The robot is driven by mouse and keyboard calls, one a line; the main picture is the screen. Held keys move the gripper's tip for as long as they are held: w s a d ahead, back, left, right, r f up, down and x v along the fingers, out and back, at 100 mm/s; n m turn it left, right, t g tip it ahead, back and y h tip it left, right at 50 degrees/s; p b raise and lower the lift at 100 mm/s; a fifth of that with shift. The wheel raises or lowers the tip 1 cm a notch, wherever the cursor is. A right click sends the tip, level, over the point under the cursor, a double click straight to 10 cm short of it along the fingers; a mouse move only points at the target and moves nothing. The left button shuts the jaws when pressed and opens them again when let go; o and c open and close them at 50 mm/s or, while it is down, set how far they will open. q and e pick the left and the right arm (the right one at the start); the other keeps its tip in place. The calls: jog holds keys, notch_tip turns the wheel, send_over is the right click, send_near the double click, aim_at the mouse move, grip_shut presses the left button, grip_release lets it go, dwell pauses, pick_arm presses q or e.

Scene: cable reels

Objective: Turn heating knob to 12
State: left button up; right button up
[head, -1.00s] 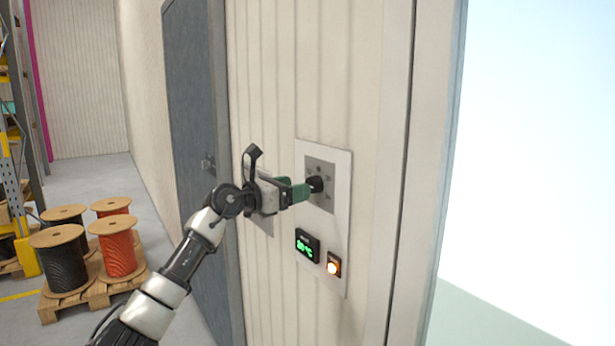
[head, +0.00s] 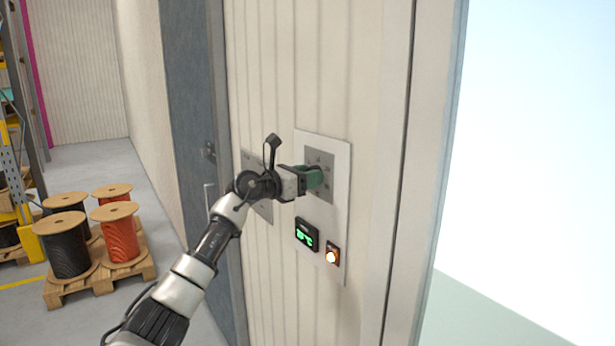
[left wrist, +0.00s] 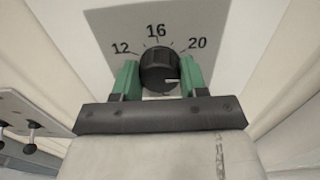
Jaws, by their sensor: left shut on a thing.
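The heating knob (left wrist: 158,68) is black and round, on a grey dial plate (left wrist: 205,22) marked 12, 16 and 20 in the left wrist view. Its white pointer mark faces right, below the 20, away from the 12. My left gripper (head: 318,178) is at the dial on the wall panel, its green fingers on either side of the knob. In the left wrist view the gripper (left wrist: 158,80) is shut on the knob. In the head view the fingers hide the knob. My right gripper is not in view.
Below the dial are a green-lit display (head: 306,235) and an orange-lit switch (head: 332,254). A second plate (head: 259,207) is partly behind my left arm. A grey door (head: 188,110) stands to the left. Cable reels (head: 120,232) sit on a pallet (head: 100,284) on the floor.

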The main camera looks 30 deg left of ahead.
pick_arm(q)
jog(key=shift+a+f+n+g+h+p, duration=0.2)
jog(key=shift+n+p, duration=2.45)
jog(key=shift+n, duration=4.55)
jog(key=shift+d+n+g+h+p, duration=0.2)
jog(key=shift+n+p, duration=2.45)
jog(key=shift+n, duration=4.55)
jog(key=shift+a, duration=0.1)
jog(key=o, duration=0.9)
